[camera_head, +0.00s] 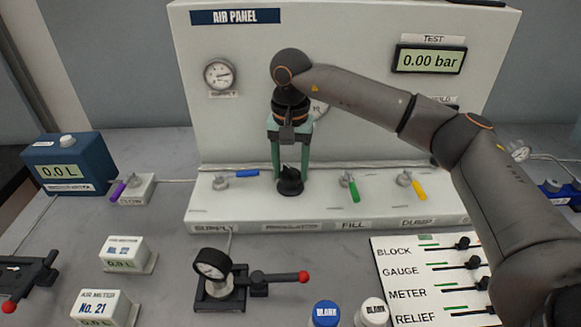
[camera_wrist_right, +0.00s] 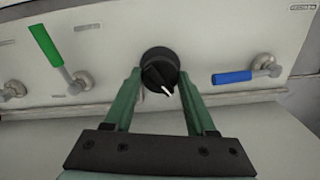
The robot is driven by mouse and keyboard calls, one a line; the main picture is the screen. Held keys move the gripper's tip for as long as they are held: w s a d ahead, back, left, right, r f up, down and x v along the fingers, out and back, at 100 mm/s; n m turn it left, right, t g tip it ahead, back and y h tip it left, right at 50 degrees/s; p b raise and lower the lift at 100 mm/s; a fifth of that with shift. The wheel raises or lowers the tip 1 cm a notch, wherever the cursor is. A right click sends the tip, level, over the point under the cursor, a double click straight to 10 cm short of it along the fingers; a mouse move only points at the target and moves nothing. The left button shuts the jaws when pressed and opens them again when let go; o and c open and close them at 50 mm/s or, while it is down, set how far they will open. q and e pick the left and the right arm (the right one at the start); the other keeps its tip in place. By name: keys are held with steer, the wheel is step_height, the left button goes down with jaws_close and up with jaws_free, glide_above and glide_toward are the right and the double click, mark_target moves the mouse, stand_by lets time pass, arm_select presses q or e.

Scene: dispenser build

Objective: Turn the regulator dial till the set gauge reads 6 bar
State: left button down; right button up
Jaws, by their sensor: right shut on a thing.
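The regulator dial (camera_head: 290,185) is a black knob on the white ledge below the air panel, above the regulator label. My right gripper (camera_head: 291,168) reaches down over it with its green fingers, one on each side, shut on the dial. In the right wrist view the dial (camera_wrist_right: 158,72) sits between the fingertips (camera_wrist_right: 160,82), its white pointer mark slanting to the lower right. A round gauge (camera_head: 320,108) on the panel, likely the set gauge, is mostly hidden behind my right arm. Its needle and reading cannot be seen. My left gripper is not in view.
The blue supply lever (camera_head: 240,174) is left of the dial; the green fill lever (camera_head: 351,188) and yellow dump lever (camera_head: 415,187) are right. The supply gauge (camera_head: 219,75) is on the panel. The test display (camera_head: 430,60) reads 0.00 bar. A clamp with a gauge (camera_head: 212,265) stands in front.

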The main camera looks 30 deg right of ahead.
jaws_close()
steer(key=shift+m, duration=0.4)
steer(key=m, duration=0.3)
steer(key=shift+p, duration=0.3)
steer(key=m, duration=0.4)
steer(key=shift+m, duration=0.3)
steer(key=m+p, duration=0.1)
steer(key=m, duration=1)
steer(key=shift+m, duration=0.5)
